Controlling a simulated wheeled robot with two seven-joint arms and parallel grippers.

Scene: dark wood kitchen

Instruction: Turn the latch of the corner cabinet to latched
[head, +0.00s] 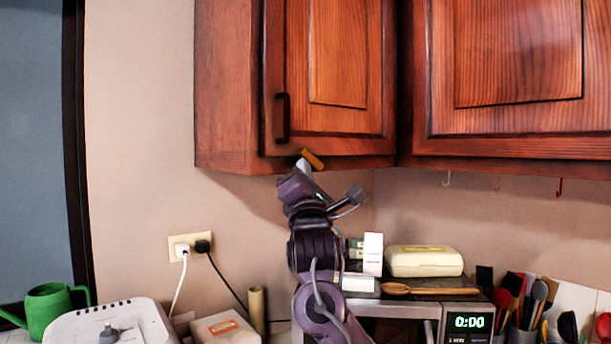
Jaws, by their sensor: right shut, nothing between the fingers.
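The corner cabinet (337,60) hangs on the wall at the upper middle, its door flush with the frame as far as I can see. A dark vertical handle (282,118) is at the door's lower left. A small orange-brown wooden latch (313,159) sits at the door's bottom edge, tilted, its upper end to the left. My right gripper (304,168) reaches up from below, shut and empty. Its tip is at or just beside the latch's left part; I cannot tell whether they touch. My left gripper is not in view.
A microwave (468,323) stands below at the right, with a wooden spoon (430,290) and a cream box (424,261) on top. Hooks (446,178) hang under the right cabinet. A wall outlet (189,246) with plugs is at the left.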

